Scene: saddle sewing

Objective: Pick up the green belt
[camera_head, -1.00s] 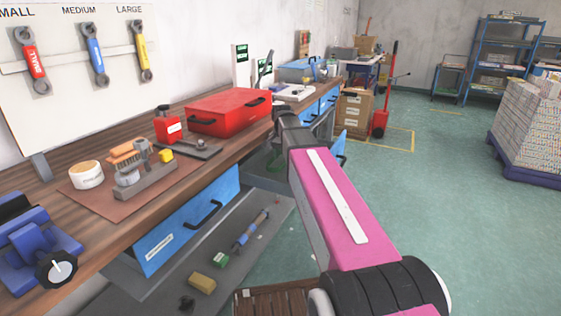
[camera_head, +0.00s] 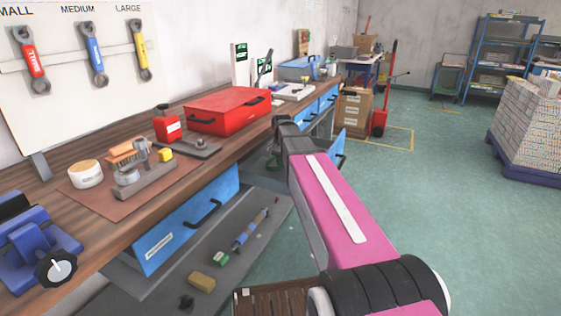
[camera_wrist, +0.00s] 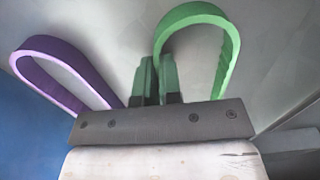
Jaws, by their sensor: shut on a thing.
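The green belt (camera_wrist: 228,55) is a loop in the upper middle of the wrist view. Its left side runs down between the fingertips of my gripper (camera_wrist: 157,68), and its right side curves down beside them. My gripper is shut on the green belt. The lower part of the belt is hidden behind the dark gripper plate. A purple belt (camera_wrist: 60,52) forms another loop to the left, apart from the fingers. In the head view my pink arm reaches towards the side of the workbench and hides most of the gripper.
The wooden workbench (camera_head: 108,222) runs along the left, with a red toolbox (camera_head: 227,111) and blue drawers (camera_head: 187,224). A lower grey shelf (camera_head: 228,268) holds small items. Cardboard boxes (camera_head: 354,112) and a red hand truck (camera_head: 380,118) stand behind.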

